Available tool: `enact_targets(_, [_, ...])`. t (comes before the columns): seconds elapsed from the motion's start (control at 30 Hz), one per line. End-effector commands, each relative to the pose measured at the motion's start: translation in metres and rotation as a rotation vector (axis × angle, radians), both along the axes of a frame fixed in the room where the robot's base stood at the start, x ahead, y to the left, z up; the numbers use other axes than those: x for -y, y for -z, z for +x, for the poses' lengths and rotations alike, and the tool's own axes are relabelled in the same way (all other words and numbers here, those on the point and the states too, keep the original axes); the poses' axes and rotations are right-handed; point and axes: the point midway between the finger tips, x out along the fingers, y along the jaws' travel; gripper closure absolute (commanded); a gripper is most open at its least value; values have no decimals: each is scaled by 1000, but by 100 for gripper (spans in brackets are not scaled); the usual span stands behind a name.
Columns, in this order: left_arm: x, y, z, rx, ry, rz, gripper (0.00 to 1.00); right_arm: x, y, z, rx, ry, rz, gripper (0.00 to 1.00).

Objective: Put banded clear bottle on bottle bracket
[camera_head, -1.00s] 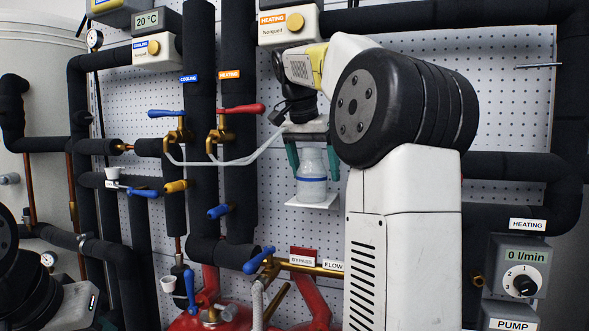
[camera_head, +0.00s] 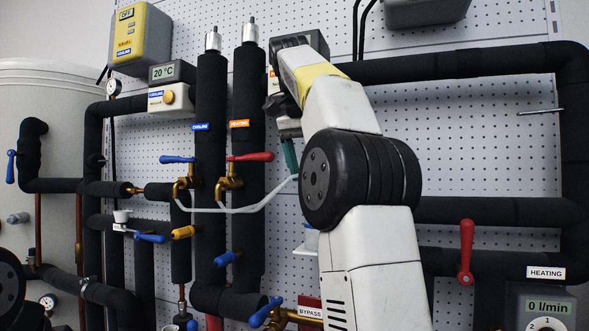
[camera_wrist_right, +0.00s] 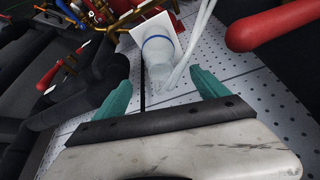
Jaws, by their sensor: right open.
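The banded clear bottle (camera_wrist_right: 158,58), translucent with a blue band, stands on the white plate of the bottle bracket (camera_wrist_right: 141,31) in the right wrist view. In the head view my right arm hides most of the bottle; only a sliver (camera_head: 311,240) shows above the bracket's edge (camera_head: 303,250). My right gripper (camera_wrist_right: 160,80) has its teal fingers spread, with nothing held between them. It is above the bottle, whose top end points towards the gap between the fingers. In the head view one teal finger (camera_head: 290,155) shows beside my arm. My left gripper is not in view.
Pale looped tubing (camera_head: 240,208) runs from the brass valves close to my right gripper. A red valve handle (camera_head: 250,157) and a blue one (camera_head: 178,160) stick out left of it. Thick black pipes (camera_head: 211,100) stand to the left. Perforated board (camera_head: 470,130) is behind.

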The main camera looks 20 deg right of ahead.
Motion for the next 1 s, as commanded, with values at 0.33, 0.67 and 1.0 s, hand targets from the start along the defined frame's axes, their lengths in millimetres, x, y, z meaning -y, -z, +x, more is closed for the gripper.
enact_targets(0.33, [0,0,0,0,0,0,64,4,3,-2,-5,-38,12,16])
enact_targets(0.67, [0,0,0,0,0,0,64,11,74,-26,17,-392,100,16])
enact_targets(1.0, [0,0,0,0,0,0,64,-47,193,-104,130,-771,142,16])
